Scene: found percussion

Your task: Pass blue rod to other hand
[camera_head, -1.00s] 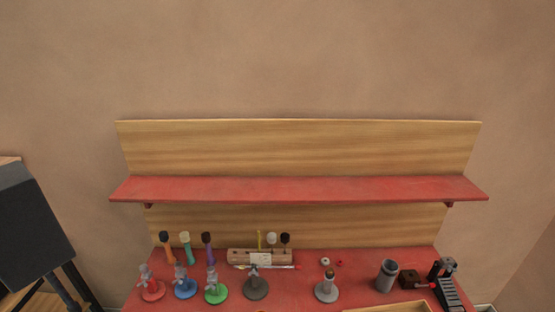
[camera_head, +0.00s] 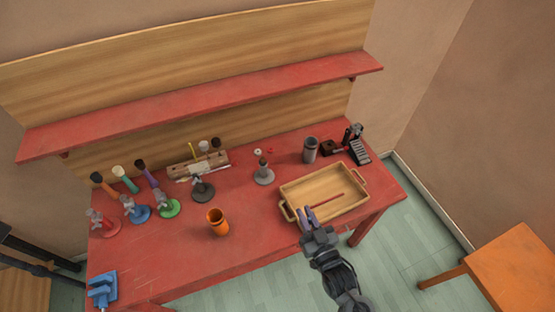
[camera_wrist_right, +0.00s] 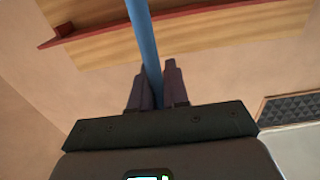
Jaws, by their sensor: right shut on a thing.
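My right gripper (camera_head: 308,214) shows in the head view in front of the near left corner of the wooden tray. Its purple fingers point up and away from me. In the right wrist view my right gripper (camera_wrist_right: 158,88) is shut on the blue rod (camera_wrist_right: 145,45). The rod runs from between the fingers up past the top edge of that view, slightly tilted. In the head view I cannot make out the blue rod at the fingers. My left gripper is not in view.
The wooden tray (camera_head: 294,187) lies on the red table (camera_head: 262,225) with a red stick (camera_head: 315,202) in it. An orange cup (camera_head: 217,222), coloured stands and a blue vise (camera_head: 102,290) are further left. A grey cup (camera_head: 310,149) stands behind the tray. A red shelf (camera_head: 200,102) hangs above.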

